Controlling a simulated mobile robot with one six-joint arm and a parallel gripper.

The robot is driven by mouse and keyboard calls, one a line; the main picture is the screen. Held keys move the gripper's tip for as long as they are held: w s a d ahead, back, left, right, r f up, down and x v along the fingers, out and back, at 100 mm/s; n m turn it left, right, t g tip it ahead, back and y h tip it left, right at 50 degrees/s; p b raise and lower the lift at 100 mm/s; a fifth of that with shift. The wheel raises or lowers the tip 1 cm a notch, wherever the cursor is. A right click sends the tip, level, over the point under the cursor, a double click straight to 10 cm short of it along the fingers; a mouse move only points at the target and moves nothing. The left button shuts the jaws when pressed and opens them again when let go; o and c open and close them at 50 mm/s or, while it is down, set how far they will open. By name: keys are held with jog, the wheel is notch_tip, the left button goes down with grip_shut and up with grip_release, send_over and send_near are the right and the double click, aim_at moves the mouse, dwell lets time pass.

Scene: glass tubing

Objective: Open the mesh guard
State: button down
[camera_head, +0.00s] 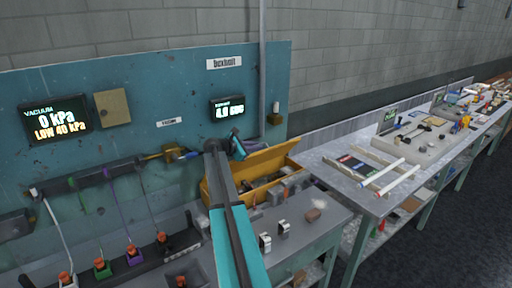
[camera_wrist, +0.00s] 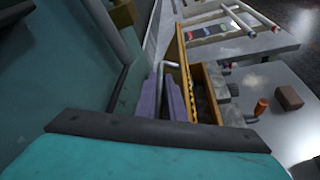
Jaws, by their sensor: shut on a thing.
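I cannot make out a clear mesh surface in either view, so I cannot tell which part is the mesh guard. A yellow box (camera_head: 213,196) with a raised lid (camera_head: 265,160) stands on the bench beside my arm. Its lid also shows edge-on in the wrist view (camera_wrist: 183,85). My gripper (camera_head: 238,150) is just left of that lid, in front of the teal panel, and looks small and partly hidden. In the wrist view its purple jaws (camera_wrist: 164,98) are close together around a light grey bent rod (camera_wrist: 170,64), which sticks out past them.
The teal panel (camera_head: 60,160) behind carries a vacuum display (camera_head: 55,117) and a second display (camera_head: 227,109). Metal blocks (camera_head: 265,242) and a brown block (camera_head: 313,214) lie on the near bench. Another bench with glass tubes (camera_head: 385,168) stands to the right.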

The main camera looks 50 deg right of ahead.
jog(key=c, duration=1.8)
grip_release()
jog(key=shift+s+d+r, duration=0.1)
jog(key=shift+s+d, duration=0.1)
jog(key=shift+s, duration=0.05)
jog(key=shift+c, duration=0.2)
jog(key=shift+w+a, duration=0.15)
jog(key=shift+a, duration=0.15)
jog(key=b+v, duration=0.4)
jog(key=v, duration=0.9)
jog(key=shift+w+a+b, duration=0.1)
jog(key=shift+a+b, duration=0.2)
jog(key=shift+b, duration=0.1)
jog(key=shift+c, duration=0.3)
